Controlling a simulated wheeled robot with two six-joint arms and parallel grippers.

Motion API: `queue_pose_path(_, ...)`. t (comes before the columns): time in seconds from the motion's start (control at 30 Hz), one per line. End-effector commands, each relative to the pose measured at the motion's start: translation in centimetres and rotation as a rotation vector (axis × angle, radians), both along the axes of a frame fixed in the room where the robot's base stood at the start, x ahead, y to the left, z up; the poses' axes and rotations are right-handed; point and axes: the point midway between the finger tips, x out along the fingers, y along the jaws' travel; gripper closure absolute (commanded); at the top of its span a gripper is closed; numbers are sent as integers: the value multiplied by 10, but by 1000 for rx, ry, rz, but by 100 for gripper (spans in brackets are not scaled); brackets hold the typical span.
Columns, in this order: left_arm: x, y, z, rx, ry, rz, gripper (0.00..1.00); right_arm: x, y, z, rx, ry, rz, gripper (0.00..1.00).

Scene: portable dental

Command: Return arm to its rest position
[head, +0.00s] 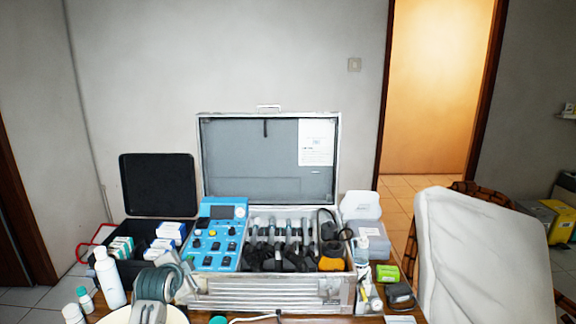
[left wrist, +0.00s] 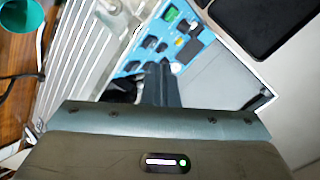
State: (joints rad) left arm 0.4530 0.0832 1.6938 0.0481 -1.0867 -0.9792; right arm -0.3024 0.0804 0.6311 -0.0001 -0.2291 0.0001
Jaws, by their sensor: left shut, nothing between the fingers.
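My left arm (head: 150,300) comes in low at the left of the head view, with its grey-green wrist at the near left corner of the open silver case (head: 270,293). In the left wrist view my left gripper (left wrist: 162,75) has its dark fingers together, with nothing seen between them. There the fingers overlap the blue control panel (left wrist: 165,42) in the picture; I cannot tell if they touch it. The panel also shows in the head view (head: 217,243), at the left in the case. My right gripper is in neither view.
Handpieces (head: 280,245) fill the case's middle. A black box (head: 157,185) with cartons stands to its left. A white bottle (head: 109,275) stands near my left arm. A green-labelled item (head: 387,273) and a white-covered chair (head: 480,255) are at the right.

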Motion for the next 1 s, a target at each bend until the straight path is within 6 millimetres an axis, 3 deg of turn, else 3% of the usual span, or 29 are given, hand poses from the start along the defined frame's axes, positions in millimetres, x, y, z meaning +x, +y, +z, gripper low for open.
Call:
queue_pose_path(0.03,-26,0,-26,-36,44,25,100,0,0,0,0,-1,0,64)
queue_pose_path(0.2,-114,0,-91,-175,185,139,100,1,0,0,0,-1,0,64)
queue_pose_path(0.43,-244,-2,-149,-340,366,325,100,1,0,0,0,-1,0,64)
queue_pose_path(0.6,-332,-4,-166,-431,476,468,100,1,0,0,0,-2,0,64)
queue_pose_path(0.7,-367,-4,-169,-465,516,531,100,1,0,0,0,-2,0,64)
queue_pose_path(1.0,-440,-6,-167,-526,601,669,100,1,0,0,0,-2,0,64)
